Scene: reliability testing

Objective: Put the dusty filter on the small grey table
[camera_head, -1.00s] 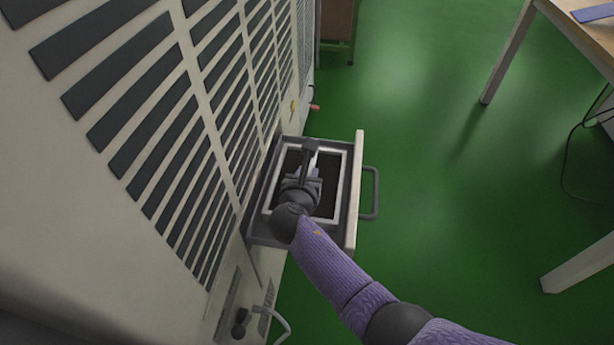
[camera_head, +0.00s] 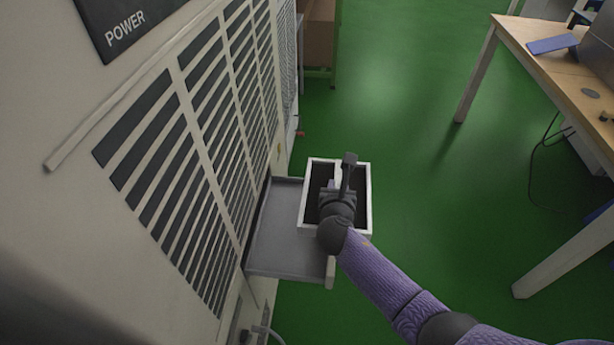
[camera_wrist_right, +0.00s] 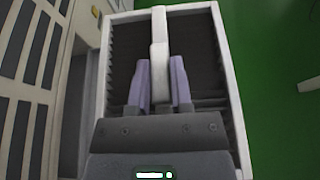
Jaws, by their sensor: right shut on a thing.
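The dusty filter (camera_head: 362,195) is a box with a white frame, a dark inside and a white bar across its middle. My right gripper (camera_head: 347,178) is shut on that bar and holds the filter above the right part of the open drawer. In the right wrist view, the purple fingertips (camera_wrist_right: 160,85) pinch the bar, and the filter's dark ribbed inside (camera_wrist_right: 207,60) shows around them. My left gripper is not in view. I cannot make out a small grey table in these views.
The grey drawer (camera_head: 285,240) stands open and empty from the vented machine (camera_head: 185,150) on the left. A wooden table (camera_head: 530,40) with a blue object (camera_head: 553,45) is at the right. A brown cabinet (camera_head: 319,40) stands at the back. Green floor between is clear.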

